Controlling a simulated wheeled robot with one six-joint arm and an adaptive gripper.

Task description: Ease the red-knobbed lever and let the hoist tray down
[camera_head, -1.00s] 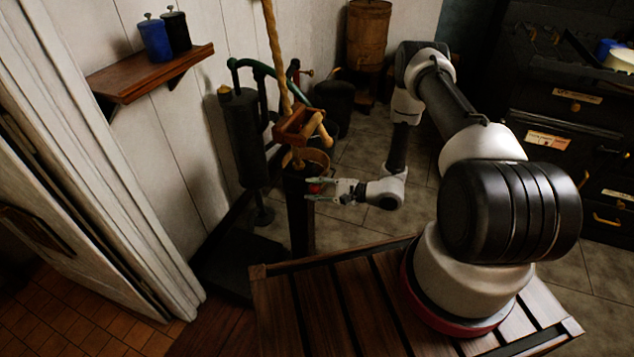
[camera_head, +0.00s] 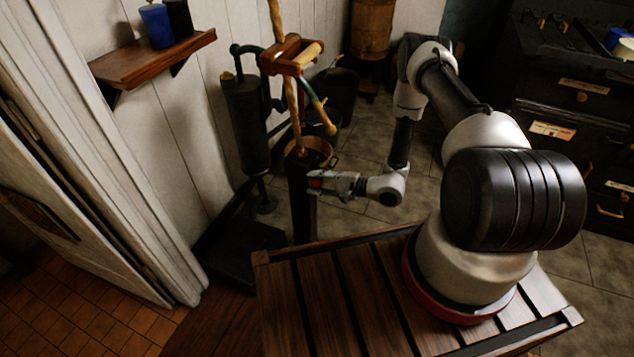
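The red knob (camera_head: 316,183) of the lever shows at the front of a dark post (camera_head: 303,215), left of centre. My gripper (camera_head: 318,181) reaches it from the right, and its fingers look closed around the knob. The lever's shaft is mostly hidden by the fingers. A brown wooden frame (camera_head: 283,65) with a pale wooden bar is high on the rope (camera_head: 274,14), above the post. I cannot tell for sure whether this frame is the hoist tray. A round wooden tub (camera_head: 318,150) sits at the top of the post, below the frame.
A dark pump-like cylinder (camera_head: 244,125) with a green curved pipe stands close left of the post. A wall shelf (camera_head: 150,62) holds blue and black containers. A slatted wooden platform (camera_head: 335,290) lies in front. Dark drawers (camera_head: 575,130) stand at the right.

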